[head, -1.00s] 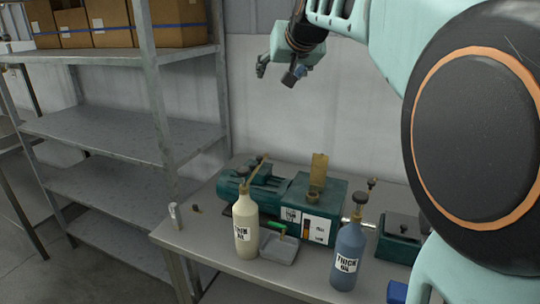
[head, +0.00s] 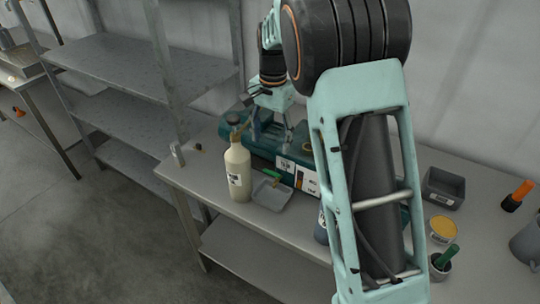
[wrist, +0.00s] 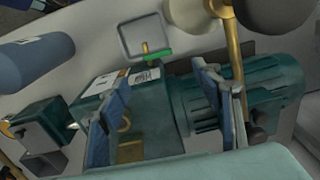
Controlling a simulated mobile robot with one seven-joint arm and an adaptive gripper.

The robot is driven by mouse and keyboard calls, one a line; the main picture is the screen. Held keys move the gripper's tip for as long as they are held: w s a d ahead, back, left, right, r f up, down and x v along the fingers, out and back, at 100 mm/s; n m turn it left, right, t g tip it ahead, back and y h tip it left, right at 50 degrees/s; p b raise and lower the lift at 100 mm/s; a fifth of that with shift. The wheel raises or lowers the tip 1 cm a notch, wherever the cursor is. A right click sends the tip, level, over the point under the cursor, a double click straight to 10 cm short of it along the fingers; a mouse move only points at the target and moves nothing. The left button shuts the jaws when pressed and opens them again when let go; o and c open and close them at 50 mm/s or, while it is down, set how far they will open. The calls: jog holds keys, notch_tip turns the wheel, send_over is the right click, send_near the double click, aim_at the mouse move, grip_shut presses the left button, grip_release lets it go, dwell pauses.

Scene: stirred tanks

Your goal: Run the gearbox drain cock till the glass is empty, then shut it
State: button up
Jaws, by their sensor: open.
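The dark green gearbox (head: 262,140) stands on the bench, partly hidden by my arm. Its drain cock has a green handle (head: 271,175), which also shows in the wrist view (wrist: 158,56). A grey tray (head: 268,196) lies below the cock. The narrow sight glass (head: 299,179) is on the gearbox front between white labels; its level is too small to read. My gripper (head: 270,112) is above the gearbox, open and empty. In the wrist view its fingers (wrist: 163,88) straddle part of the gearbox image, apart from the green handle.
A cream oil bottle (head: 238,172) stands just left of the tray. A blue bottle (wrist: 35,62) stands on the other side, mostly hidden by my arm in the head view. A grey bin (head: 443,188) and a yellow-lidded tub (head: 442,229) are at right. Metal shelving (head: 130,105) stands left.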

aim_at(272, 172)
notch_tip(272, 172, down, 11)
jog(key=shift+d+f+p, duration=0.1)
jog(key=shift+d+p, duration=0.05)
jog(key=shift+p, duration=0.35)
jog(key=shift+c, duration=0.5)
jog(key=c, duration=1.1)
